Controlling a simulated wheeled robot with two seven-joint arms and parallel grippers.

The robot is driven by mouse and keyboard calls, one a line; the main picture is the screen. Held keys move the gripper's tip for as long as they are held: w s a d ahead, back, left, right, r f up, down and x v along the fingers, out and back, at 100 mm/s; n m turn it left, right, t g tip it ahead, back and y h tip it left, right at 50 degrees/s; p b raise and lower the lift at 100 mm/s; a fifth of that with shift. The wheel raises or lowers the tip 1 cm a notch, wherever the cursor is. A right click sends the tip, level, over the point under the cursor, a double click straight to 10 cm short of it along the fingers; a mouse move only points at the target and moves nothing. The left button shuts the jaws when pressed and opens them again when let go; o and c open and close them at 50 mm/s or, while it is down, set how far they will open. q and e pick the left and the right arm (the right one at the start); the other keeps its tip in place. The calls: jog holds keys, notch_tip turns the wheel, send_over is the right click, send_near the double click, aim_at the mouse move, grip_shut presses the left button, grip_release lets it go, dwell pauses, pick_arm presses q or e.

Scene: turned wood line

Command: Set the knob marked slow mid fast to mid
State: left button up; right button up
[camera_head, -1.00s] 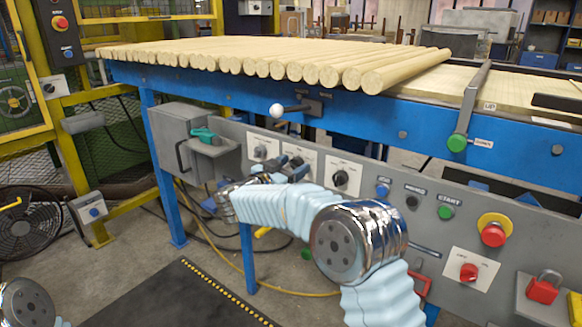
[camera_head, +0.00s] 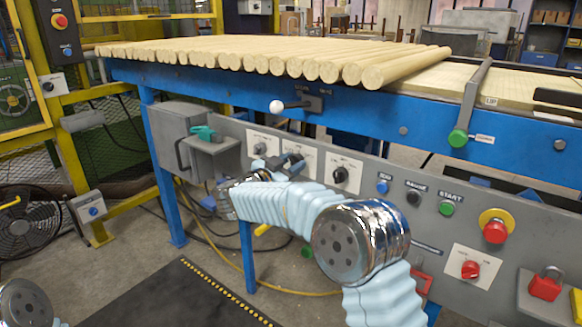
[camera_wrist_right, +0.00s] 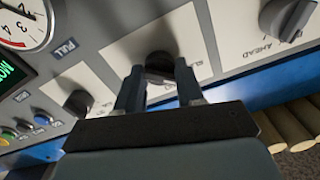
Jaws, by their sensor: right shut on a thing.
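The knob (camera_wrist_right: 160,66) is dark and round, on a white plate with a partly hidden label that starts with "SL" in the right wrist view. It is the middle of three dark knobs on the grey panel. My right gripper (camera_wrist_right: 158,84) has one finger on each side of this knob and is shut on it. In the head view my right gripper (camera_head: 292,163) is at the middle white plate (camera_head: 309,155), and its fingers hide most of the knob. I cannot read which mark the knob points to. My left gripper is out of view.
Neighbouring knobs sit close on both sides, one (camera_head: 260,149) to the left and one (camera_head: 340,174) to the right. Farther right are a green start button (camera_head: 446,208) and a red emergency button (camera_head: 494,231). A white-balled lever (camera_head: 277,107) sticks out above the panel.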

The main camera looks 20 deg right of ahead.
jog(key=m, duration=0.1)
jog(key=m+b, duration=0.2)
jog(key=shift+f+m, duration=0.25)
jog(key=shift+m, duration=0.15)
jog(key=m+b, duration=0.2)
jog(key=m, duration=0.1)
jog(key=shift+m+b, duration=1.05)
jog(key=shift+m, duration=0.35)
jog(key=shift+r, duration=0.1)
jog(key=o, duration=1)
jog(key=shift+o, duration=0.2)
jog(key=shift+s, duration=0.1)
